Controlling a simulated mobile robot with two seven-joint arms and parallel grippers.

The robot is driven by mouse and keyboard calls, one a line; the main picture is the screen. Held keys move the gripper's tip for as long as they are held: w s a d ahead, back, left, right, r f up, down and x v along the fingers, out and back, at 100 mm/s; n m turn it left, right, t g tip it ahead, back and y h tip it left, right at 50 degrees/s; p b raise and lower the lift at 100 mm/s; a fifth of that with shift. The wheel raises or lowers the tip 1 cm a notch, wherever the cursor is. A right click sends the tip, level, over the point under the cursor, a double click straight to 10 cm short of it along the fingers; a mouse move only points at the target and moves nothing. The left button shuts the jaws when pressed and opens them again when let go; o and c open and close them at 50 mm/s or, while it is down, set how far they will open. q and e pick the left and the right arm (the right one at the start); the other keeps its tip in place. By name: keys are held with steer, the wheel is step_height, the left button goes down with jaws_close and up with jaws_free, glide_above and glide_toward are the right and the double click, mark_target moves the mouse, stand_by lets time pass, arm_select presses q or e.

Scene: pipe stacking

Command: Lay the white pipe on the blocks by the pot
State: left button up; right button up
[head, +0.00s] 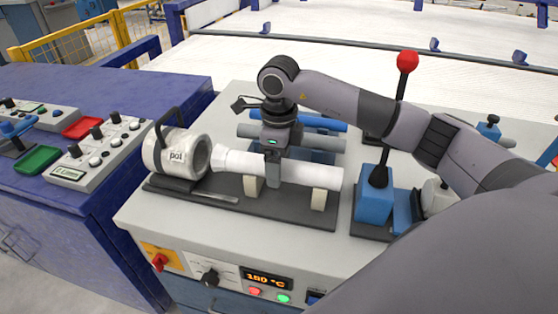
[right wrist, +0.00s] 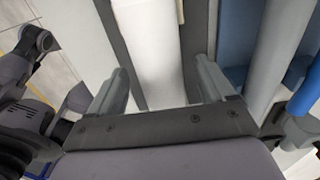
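The white pipe (head: 312,174) lies level across two cream blocks, the left block (head: 251,186) and the right block (head: 319,199), on a dark base plate. Its flared left end is close to the mouth of the pot (head: 172,152), a pale cylinder with a dark handle and a "pot" label. My right gripper (head: 274,172) is lowered over the middle of the pipe, one finger in front of it. In the right wrist view, the pipe (right wrist: 150,45) runs between the two fingers with gaps on both sides, so the gripper is open. My left gripper is not in view.
A grey pipe (head: 320,141) and a blue pipe (head: 325,125) lie behind the white pipe. A lever with a red knob (head: 407,61) rises from a blue block (head: 373,200) to the right. A blue bench (head: 120,85) with control boxes stands left.

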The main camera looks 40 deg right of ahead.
steer(key=shift+r, duration=3.6)
